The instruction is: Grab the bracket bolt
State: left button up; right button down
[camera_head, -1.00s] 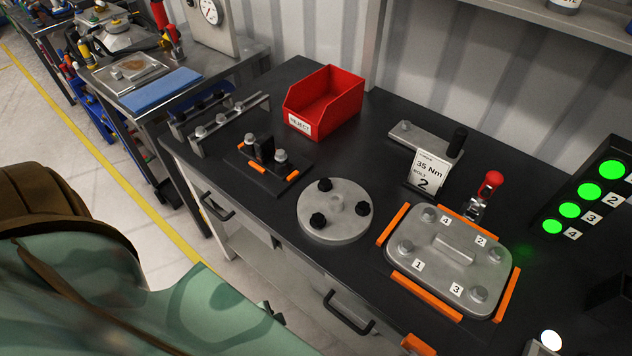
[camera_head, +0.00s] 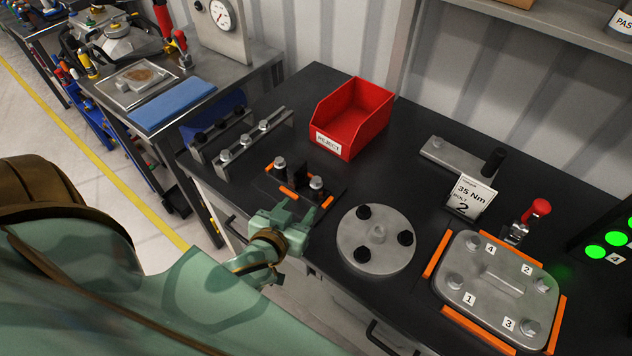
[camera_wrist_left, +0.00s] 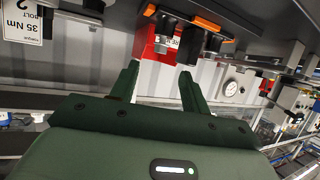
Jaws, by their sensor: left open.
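Two grey-headed bolts stand upright at a black bracket (camera_head: 268,182) with orange edge strips near the left front of the bench. One bolt (camera_head: 280,166) is at the back left and the other bolt (camera_head: 317,186) is nearer my gripper. My left gripper (camera_head: 298,208) is open and empty, just in front of the bracket at the bench's front edge. In the left wrist view my open fingers (camera_wrist_left: 158,72) point toward the orange-edged fixture, which appears upside down with dark parts hanging from it. My right gripper is in neither view.
A red reject bin (camera_head: 345,125) stands behind the bracket. A rail with several bolts (camera_head: 243,140) lies to its left. A round flange (camera_head: 377,243) with black bolts is right of my gripper. A numbered cover plate (camera_head: 497,285) and torque card (camera_head: 470,196) are farther right.

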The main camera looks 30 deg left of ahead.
aim_at(319, 179)
pick_arm(q)
jog(key=b+x, duration=0.1)
jog(key=x, duration=0.8)
jog(key=shift+w+f, duration=0.15)
jog(key=shift+w+a+f, duration=0.15)
jog(key=shift+w+a, duration=0.05)
jog(key=shift+w, duration=0.35)
jog(key=b+x, duration=0.1)
jog(key=x, duration=0.3)
jog(key=shift+w+a, duration=0.25)
jog(key=shift+w, duration=0.05)
jog(key=shift+c, duration=0.7)
grip_shut()
